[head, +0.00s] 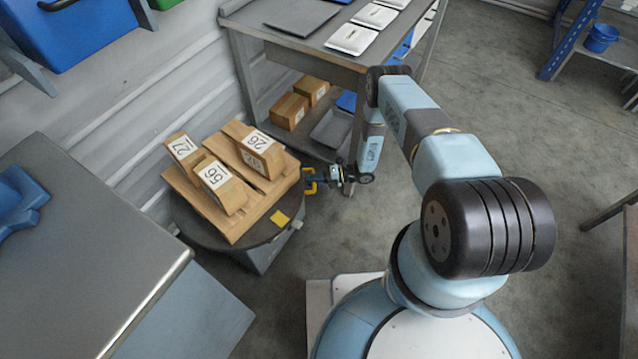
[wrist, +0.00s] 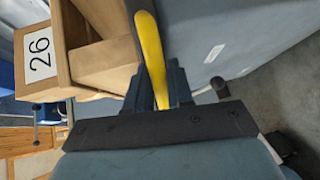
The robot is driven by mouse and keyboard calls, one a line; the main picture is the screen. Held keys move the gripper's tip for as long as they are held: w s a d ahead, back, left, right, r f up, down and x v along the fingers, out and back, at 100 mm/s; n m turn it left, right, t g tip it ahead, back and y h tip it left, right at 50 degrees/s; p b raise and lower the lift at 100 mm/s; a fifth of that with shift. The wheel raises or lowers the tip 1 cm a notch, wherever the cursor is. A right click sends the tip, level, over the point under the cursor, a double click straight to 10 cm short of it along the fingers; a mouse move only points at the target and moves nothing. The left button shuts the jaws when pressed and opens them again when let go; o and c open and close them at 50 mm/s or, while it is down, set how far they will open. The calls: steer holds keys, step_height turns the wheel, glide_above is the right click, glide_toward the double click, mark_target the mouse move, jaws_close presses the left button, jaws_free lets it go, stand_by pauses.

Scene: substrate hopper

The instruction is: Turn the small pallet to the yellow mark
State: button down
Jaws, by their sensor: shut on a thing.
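The small wooden pallet (head: 232,228) lies on a dark round turntable (head: 190,228) in the head view, set at a slant. The yellow mark (head: 280,218) is a small square on the turntable's rim, just off the pallet's near right side. My gripper (head: 318,178) is at the right of the pallet, shut on a yellow handle (head: 309,181). In the wrist view the yellow handle (wrist: 151,55) runs between the fingers; where it is fixed cannot be seen clearly.
A steel workbench (head: 300,45) with trays stands behind, with boxes (head: 290,110) on its lower shelf. A grey cabinet (head: 90,260) is close on the left. The corrugated wall (head: 130,80) is behind the turntable. Open floor (head: 540,160) lies to the right.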

steer(key=shift+w+f, duration=0.2)
steer(key=shift+w, duration=0.05)
steer(key=shift+d, duration=0.1)
steer(key=c, duration=1.2)
jaws_free()
steer(key=shift+o, duration=0.3)
steer(key=shift+r+g, duration=0.1)
steer(key=shift+g, duration=0.2)
steer(key=v, duration=1.3)
steer(key=shift+d, duration=0.4)
steer(key=shift+c, duration=0.2)
